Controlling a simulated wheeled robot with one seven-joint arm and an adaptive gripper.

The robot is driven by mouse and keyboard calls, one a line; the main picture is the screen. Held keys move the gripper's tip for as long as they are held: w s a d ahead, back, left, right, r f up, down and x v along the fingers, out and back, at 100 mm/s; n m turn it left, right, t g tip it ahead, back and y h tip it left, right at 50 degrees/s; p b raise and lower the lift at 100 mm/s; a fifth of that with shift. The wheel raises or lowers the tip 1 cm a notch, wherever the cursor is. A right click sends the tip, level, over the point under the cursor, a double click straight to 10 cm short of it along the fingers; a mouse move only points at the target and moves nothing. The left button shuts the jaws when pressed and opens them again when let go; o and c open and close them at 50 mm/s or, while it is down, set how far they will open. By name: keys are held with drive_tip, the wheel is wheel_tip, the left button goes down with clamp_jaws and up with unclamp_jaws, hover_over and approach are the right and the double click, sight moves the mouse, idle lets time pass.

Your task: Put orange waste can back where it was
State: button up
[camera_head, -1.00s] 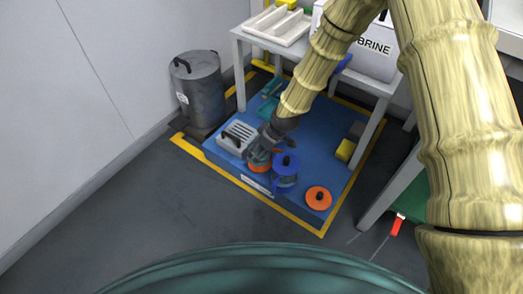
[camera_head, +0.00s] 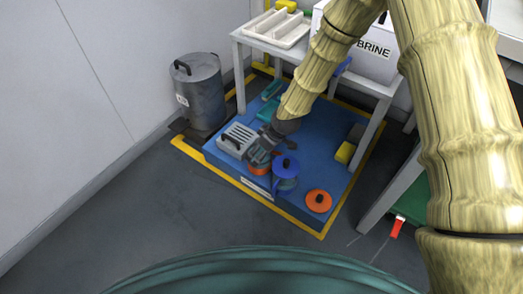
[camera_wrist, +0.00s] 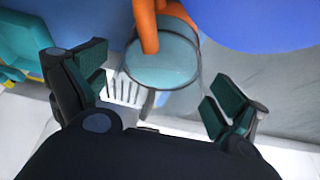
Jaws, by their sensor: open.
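An orange can (camera_head: 258,167) stands on the blue platform (camera_head: 225,163), partly hidden behind my gripper (camera_head: 261,152) in the head view. In the wrist view, an orange part (camera_wrist: 146,25) and a clear, teal-tinted round body (camera_wrist: 162,66) show at the top middle. My gripper also shows in the wrist view (camera_wrist: 156,90), with its teal-padded fingers wide apart. The round body lies between and beyond the fingertips; I see no grip on it. Whether a finger touches the can is unclear.
A blue-lidded can (camera_head: 285,168) stands close right of the gripper. An orange lid with a dark knob (camera_head: 318,201) lies farther right. A grey slotted box (camera_head: 237,138) is close left. A yellow block (camera_head: 345,152) and table legs stand behind. A grey bin (camera_head: 198,92) is left.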

drive_tip(key=p+v, duration=0.6)
drive_tip(key=v, duration=0.6)
